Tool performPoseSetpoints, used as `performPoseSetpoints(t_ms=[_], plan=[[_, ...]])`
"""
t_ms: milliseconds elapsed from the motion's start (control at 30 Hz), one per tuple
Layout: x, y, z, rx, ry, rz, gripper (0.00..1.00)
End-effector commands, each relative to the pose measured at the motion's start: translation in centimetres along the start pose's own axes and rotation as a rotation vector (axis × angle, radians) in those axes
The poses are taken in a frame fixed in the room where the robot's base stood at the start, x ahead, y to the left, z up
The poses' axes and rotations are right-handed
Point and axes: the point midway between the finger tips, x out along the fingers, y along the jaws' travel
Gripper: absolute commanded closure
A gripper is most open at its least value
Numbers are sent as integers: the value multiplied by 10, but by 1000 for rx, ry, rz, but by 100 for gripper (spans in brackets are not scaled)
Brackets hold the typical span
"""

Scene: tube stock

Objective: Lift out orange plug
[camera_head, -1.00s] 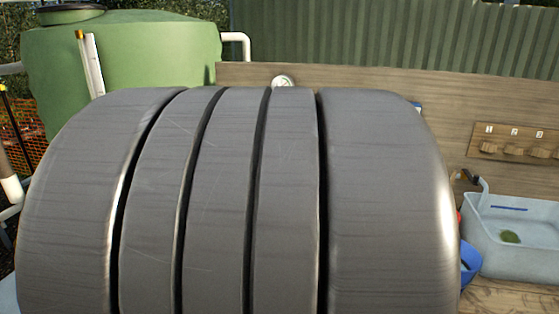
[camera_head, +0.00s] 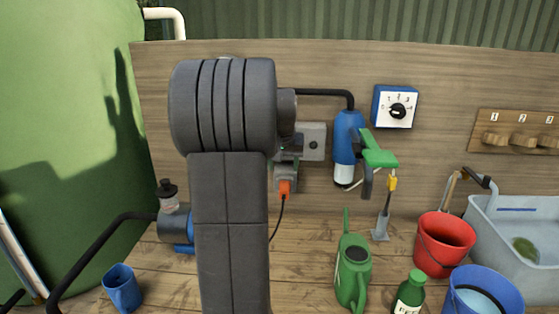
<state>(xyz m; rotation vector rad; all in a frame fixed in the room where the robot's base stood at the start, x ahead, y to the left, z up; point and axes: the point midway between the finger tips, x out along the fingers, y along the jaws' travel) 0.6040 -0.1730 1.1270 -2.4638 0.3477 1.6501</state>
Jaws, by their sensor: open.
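The orange plug (camera_head: 285,188) shows in the head view just right of my arm's lower link. It sits at the underside of a small grey socket (camera_head: 286,171) on the wooden back wall. A black cord hangs down from it toward the bench. My gripper cannot be made out; my large grey arm links cover the middle left and hide what lies behind them, including part of the area beside the plug.
A green watering can (camera_head: 353,270), green bottle (camera_head: 409,294), red bucket (camera_head: 444,243) and blue bucket (camera_head: 483,291) stand on the bench. A blue mug (camera_head: 122,287) is left.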

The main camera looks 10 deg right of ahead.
Motion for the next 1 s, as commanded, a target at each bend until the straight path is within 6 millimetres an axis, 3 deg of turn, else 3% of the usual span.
performPoseSetpoints(t_ms=[167, 700, 1000], plan=[[18, 0, 0, 2, -3, 0, 45], [117, 0, 0, 0, -3, 1, 45], [135, 0, 0, 0, 1, 1, 45]])
